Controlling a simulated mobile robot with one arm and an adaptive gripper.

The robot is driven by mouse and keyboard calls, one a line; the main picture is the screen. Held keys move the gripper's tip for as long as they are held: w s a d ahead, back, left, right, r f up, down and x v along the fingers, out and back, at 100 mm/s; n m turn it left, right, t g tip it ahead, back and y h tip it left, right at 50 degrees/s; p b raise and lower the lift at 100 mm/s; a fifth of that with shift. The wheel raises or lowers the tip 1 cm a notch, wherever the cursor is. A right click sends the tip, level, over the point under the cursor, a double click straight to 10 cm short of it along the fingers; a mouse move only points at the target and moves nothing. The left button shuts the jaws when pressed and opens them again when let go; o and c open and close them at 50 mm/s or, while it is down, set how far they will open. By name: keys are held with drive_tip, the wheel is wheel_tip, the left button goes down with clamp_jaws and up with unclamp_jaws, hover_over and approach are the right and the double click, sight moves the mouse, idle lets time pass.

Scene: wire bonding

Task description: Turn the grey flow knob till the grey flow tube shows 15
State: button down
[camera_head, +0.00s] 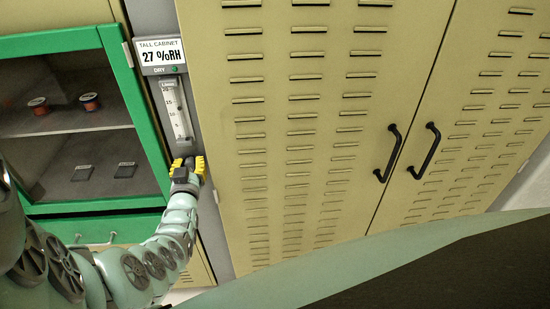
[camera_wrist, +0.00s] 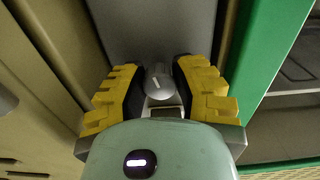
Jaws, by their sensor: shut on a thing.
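The grey flow knob (camera_wrist: 158,82) sits between the yellow-padded fingers of my gripper (camera_wrist: 160,88) in the wrist view. It has a pale pointer line on its face. My gripper (camera_head: 187,168) is shut on it, just below the flow tube. The grey flow tube (camera_head: 178,113) is a pale upright gauge on the grey column, with scale marks including 15 and 5. Its float is too small to read surely. In the head view the knob is hidden behind my gripper.
A display (camera_head: 162,56) above the tube reads "TALL CABINET 27 %RH" and "DRY", with a green light. A green-framed glass cabinet (camera_head: 143,120) stands close on the left. A tan louvred cabinet (camera_head: 270,130) with black handles (camera_head: 388,153) stands on the right.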

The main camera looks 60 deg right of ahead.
drive_tip(key=shift+n+p, duration=0.3)
drive_tip(key=shift+n, duration=0.6)
drive_tip(key=shift+f, duration=0.1)
drive_tip(key=c, duration=0.7)
unclamp_jaws()
drive_tip(key=shift+o, duration=0.2)
drive_tip(key=shift+s+d+m+b, duration=0.1)
drive_tip(key=shift+m+b, duration=0.4)
drive_tip(key=shift+m, duration=0.5)
drive_tip(key=shift+s+a+r+p, duration=0.15)
drive_tip(key=shift+a+r+p, duration=0.05)
drive_tip(key=shift+a+p, duration=0.1)
drive_tip(key=p+v, duration=0.1)
drive_tip(key=v, duration=1.4)
